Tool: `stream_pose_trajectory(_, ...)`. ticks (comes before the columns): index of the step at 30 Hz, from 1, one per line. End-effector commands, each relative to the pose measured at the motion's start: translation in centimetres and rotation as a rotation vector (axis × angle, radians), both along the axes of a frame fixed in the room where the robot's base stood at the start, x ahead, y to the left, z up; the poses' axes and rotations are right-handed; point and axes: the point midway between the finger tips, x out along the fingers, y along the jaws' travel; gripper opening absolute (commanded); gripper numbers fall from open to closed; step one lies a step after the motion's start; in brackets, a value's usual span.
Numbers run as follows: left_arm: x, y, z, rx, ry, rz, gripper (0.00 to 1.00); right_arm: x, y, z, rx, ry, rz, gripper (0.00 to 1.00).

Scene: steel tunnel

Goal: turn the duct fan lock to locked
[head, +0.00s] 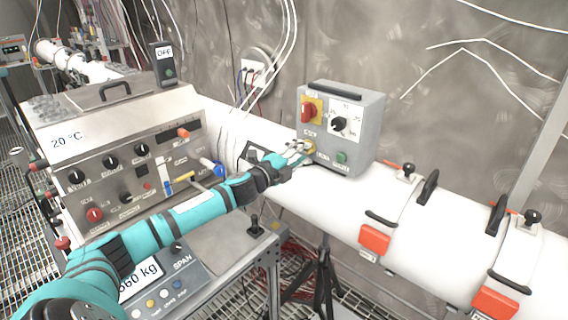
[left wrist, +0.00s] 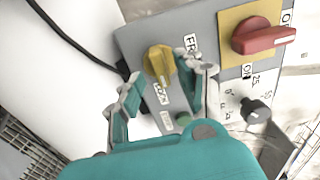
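The duct fan lock is a yellow knob (left wrist: 158,61) on a grey control box (head: 358,137). In the left wrist view the label FREE is to its right and LOCK is just below it. I cannot tell for sure which label the knob points to. In the head view the knob (head: 309,146) is partly hidden by my left gripper (head: 298,154). In the left wrist view my left gripper (left wrist: 161,88) is open, with one finger on each side of the knob's front and a gap visible on the left. My right gripper is not in view.
The same box carries a red switch on a yellow plate (head: 311,110), a black dial (head: 339,124) and a green button (head: 341,157). The box sits on a white duct (head: 330,200). A steel console (head: 120,125) with knobs stands to the left, near my left arm.

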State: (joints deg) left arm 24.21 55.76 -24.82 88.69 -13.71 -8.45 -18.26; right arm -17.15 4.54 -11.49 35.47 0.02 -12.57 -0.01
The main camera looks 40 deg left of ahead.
Motion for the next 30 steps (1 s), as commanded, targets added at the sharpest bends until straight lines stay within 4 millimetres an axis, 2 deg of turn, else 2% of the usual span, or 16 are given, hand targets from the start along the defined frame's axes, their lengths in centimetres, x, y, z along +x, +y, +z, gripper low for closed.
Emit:
stream_pose_trajectory(6,-3.8,0.3,-0.3,0.002,0.006,-0.001,0.37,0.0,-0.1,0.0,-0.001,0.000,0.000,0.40)
stream_pose_trajectory(15,-8.2,0.6,-0.2,0.001,0.005,-0.001,0.37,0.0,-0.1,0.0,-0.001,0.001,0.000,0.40)
stream_pose_trajectory(21,-9.8,0.7,-0.1,0.001,0.003,-0.001,0.37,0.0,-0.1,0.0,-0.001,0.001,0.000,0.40)
stream_pose_trajectory(30,-10.3,0.8,0.0,0.002,0.001,-0.001,0.37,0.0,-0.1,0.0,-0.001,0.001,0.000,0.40)
